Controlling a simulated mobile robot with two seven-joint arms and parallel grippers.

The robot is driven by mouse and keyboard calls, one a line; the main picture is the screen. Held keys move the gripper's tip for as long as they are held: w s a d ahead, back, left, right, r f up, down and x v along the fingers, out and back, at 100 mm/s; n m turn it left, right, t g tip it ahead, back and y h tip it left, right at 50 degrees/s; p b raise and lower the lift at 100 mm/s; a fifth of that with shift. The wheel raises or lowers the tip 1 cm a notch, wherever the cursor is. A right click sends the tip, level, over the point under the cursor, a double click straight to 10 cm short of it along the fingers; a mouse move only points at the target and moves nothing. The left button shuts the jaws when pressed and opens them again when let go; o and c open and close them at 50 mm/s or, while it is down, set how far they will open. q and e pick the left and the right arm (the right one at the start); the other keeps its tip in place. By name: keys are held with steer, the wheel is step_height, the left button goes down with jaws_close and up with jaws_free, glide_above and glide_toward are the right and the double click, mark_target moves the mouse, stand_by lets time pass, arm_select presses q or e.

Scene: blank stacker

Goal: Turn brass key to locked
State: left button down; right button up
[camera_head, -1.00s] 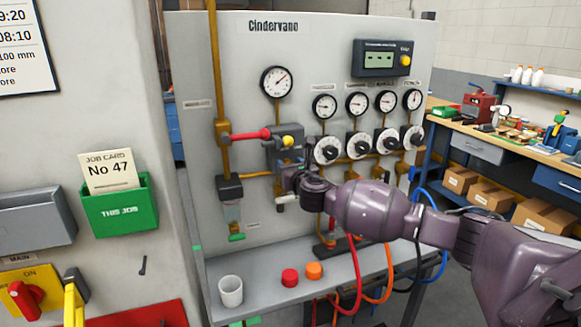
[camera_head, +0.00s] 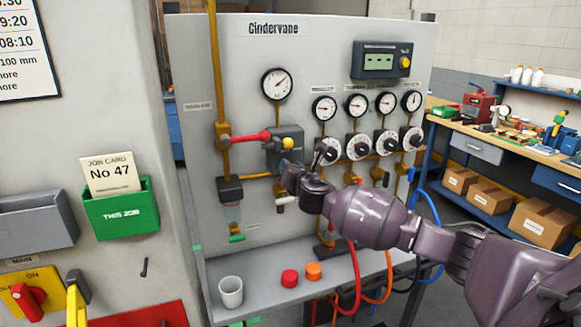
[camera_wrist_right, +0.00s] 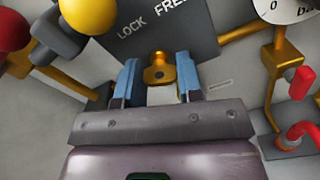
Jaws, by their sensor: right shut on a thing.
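The brass key (camera_wrist_right: 158,72) shows in the right wrist view below a dark grey block (camera_wrist_right: 165,28) marked LOCK and FREE. My right gripper (camera_wrist_right: 158,80) is shut on the key, with one blue finger on each side of it. Which marking the key points at I cannot tell. My left gripper is not in view.
A red lever (camera_head: 250,137) and a yellow knob (camera_head: 288,143) sit close to the block. Dials and gauges stand to the right on the panel (camera_head: 225,60). A white cup (camera_head: 231,291), a red cap (camera_head: 290,278) and an orange cap (camera_head: 314,271) stand on the shelf below.

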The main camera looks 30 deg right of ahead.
steer(key=m+p, duration=0.1)
steer(key=m, duration=1.2)
steer(key=shift+m+p, duration=0.35)
steer(key=shift+m, duration=0.05)
stand_by(0.3)
steer(key=o, duration=0.9)
steer(key=shift+o, duration=0.2)
steer(key=shift+s, duration=0.15)
steer(key=v, duration=1)
steer(key=shift+s+b, duration=0.3)
steer(key=shift+m, duration=0.3)
